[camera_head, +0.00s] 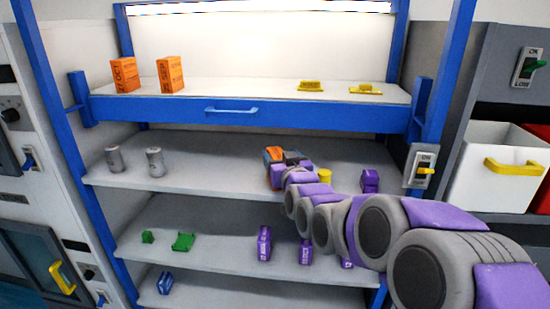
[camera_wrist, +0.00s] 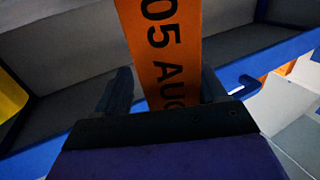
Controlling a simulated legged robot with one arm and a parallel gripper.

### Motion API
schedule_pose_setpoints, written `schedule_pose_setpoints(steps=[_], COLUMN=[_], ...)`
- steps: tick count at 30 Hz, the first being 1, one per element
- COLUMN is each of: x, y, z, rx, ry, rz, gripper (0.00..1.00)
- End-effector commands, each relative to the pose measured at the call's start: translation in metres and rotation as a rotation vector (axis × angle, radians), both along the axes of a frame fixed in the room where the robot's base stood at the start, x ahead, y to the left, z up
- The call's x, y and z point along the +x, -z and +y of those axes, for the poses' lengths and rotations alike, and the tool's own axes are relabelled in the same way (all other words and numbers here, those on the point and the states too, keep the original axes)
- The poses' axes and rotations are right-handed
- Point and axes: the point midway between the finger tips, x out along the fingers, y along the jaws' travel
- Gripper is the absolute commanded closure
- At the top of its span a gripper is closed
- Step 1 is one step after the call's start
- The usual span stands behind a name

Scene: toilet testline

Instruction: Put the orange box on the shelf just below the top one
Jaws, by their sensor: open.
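An orange box (camera_head: 273,154) is at the second shelf (camera_head: 218,160), the one just below the top shelf. In the wrist view the orange box (camera_wrist: 165,45) carries black "05 AUG" lettering and stands between the two dark fingers. My gripper (camera_head: 288,158) is open around the box, with a finger on each side; it also fills the lower part of the wrist view (camera_wrist: 165,88). The arm hides part of the box, and its contact with the shelf is not clear.
Two orange boxes (camera_head: 170,74) and two yellow items (camera_head: 310,86) are on the top shelf. Grey cylinders (camera_head: 155,162), a yellow cylinder (camera_head: 325,176) and a purple item (camera_head: 370,181) share the second shelf. Its left-middle part is clear. Blue posts (camera_head: 45,85) frame the rack.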

Motion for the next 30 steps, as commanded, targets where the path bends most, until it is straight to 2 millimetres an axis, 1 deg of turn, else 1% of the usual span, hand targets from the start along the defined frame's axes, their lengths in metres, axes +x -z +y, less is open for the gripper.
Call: schedule_pose_setpoints(steps=[4, 8, 11, 24, 30], x=[-0.002, -0.013, -0.027, -0.087, -0.104], y=[-0.001, 0.000, 0.001, -0.002, -0.001], z=[0.006, 0.003, -0.001, -0.031, -0.033], rx=[-0.004, -0.004, -0.007, -0.001, -0.004], ry=[-0.001, -0.001, -0.001, 0.000, -0.001], rz=[0.001, 0.000, 0.001, 0.000, 0.002], gripper=[0.30, 0.30, 0.30, 0.30, 0.30])
